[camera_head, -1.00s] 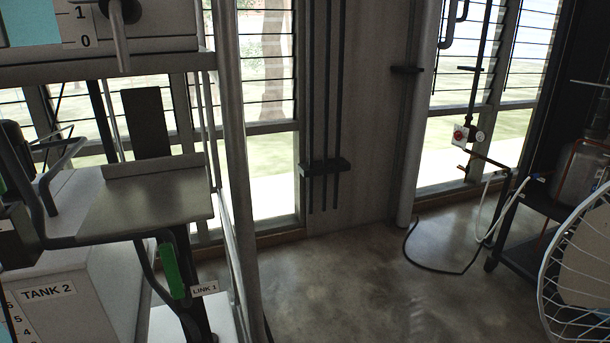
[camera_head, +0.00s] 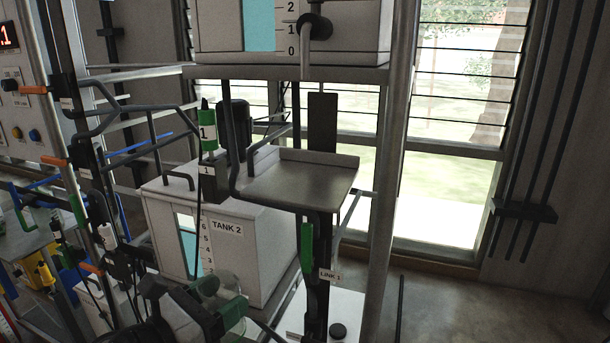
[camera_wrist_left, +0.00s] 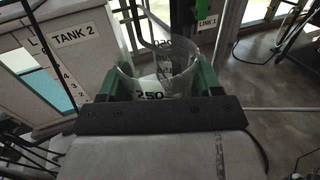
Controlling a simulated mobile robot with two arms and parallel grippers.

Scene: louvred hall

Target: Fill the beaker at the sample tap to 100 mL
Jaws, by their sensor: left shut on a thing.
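My left gripper (camera_head: 222,312) has its green fingers shut on a clear beaker (camera_head: 228,287), low in the head view in front of the TANK 2 box. In the left wrist view the beaker (camera_wrist_left: 158,62) sits between the green fingers (camera_wrist_left: 155,88) with its open rim showing; a 250 mark reads on its wall. I see no liquid in it. A tap with a black body and grey spout (camera_head: 316,27) is on the upper tank (camera_head: 350,35), above the small metal shelf; no label marks it as the sample tap. My right gripper is not in view.
The metal shelf (camera_head: 300,182) juts out above and right of the beaker. TANK 2 (camera_head: 230,260) stands behind the beaker. A steel post (camera_head: 395,130) and the LINK 1 lever (camera_head: 308,250) are to the right. Handles and cables crowd the left; floor is clear at lower right.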

